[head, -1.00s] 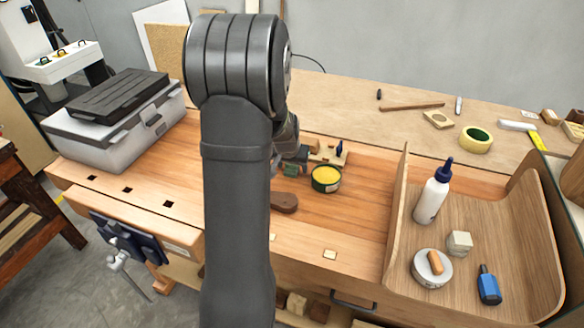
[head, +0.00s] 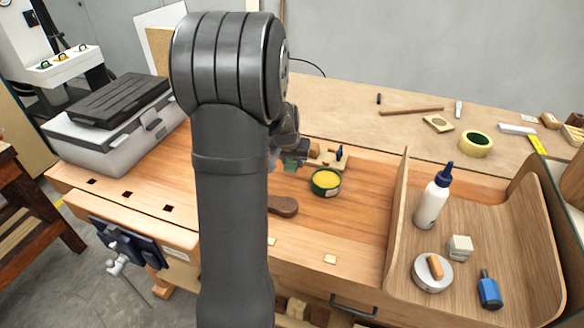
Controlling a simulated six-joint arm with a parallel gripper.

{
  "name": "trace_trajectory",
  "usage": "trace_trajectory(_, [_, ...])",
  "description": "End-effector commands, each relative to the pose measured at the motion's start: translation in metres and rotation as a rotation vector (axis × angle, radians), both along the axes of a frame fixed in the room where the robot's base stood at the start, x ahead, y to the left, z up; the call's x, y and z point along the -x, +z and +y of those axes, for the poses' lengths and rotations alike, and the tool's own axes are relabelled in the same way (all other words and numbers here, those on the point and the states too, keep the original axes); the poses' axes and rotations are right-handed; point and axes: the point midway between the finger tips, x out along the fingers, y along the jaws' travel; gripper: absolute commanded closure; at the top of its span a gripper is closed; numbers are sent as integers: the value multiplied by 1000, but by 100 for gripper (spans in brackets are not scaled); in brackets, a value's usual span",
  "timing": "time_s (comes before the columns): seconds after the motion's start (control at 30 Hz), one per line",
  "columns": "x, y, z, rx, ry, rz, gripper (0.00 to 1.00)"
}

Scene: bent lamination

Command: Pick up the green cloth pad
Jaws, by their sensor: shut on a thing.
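The green cloth pad (head: 291,160) is a small dark green patch in the middle of the head view, just right of my arm and behind the tin. My gripper (head: 293,152) is shut on the pad. My own arm links hide most of the gripper, and only part of the pad shows. The pad appears to be a little above the bench, but its exact height is hard to tell.
An open green tin of yellow paste (head: 326,183) stands close in front and right. A wooden block tool (head: 330,156) lies behind it. A brown wooden handle (head: 284,206) lies nearer. A curved wooden tray (head: 520,250) holds a glue bottle (head: 432,203).

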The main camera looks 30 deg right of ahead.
Motion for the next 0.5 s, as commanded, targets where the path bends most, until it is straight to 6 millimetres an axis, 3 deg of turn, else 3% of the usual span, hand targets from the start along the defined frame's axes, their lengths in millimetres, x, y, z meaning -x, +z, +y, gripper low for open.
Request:
trace_trajectory(0.3, [62, 46, -32, 2, -6, -3, 86])
trace_trajectory(0.5, [91, 64, -46, 1, -4, -2, 86])
